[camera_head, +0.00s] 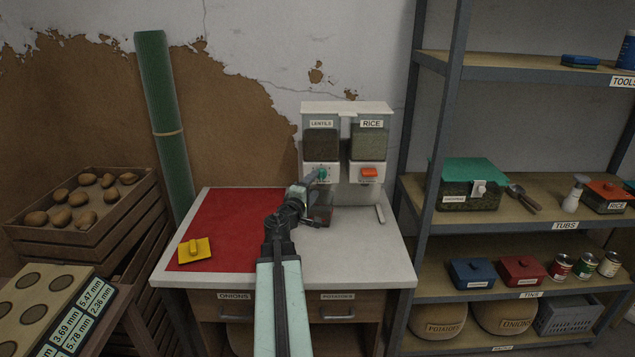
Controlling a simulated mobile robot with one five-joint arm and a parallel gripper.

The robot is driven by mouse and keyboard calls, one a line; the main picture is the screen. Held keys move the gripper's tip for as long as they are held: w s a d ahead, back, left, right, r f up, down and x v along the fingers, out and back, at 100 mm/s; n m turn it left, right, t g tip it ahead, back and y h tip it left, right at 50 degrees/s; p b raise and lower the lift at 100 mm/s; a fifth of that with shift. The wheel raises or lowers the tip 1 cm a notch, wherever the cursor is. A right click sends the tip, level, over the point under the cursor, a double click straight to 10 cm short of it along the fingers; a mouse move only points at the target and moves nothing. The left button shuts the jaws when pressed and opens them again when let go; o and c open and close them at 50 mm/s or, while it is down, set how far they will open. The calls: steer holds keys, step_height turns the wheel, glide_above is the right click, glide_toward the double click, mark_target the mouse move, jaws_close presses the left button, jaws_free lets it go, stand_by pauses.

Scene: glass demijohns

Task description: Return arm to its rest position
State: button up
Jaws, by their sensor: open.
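My arm reaches forward from the bottom middle over a white-topped cabinet (345,262). My gripper (318,183) is at the arm's far end, in front of the lentils side of a two-part dispenser (347,108). Its fingertips are small and partly merge with the teal knob (322,174) under the lentils label. I cannot tell whether they touch it. The jaws are open, with nothing seen held in them. A dark see-through container (320,215) stands below the lentils outlet, partly behind my arm.
A red mat (225,222) with a yellow scraper-like item (195,250) covers the cabinet's left. A small grey bar (380,214) lies right. Potato crates (85,225) and a green roll (160,110) stand left. A loaded metal shelf (430,180) stands right.

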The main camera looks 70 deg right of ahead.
steer(key=a, duration=0.2)
steer(key=shift+a, duration=0.3)
steer(key=shift+w, duration=0.1)
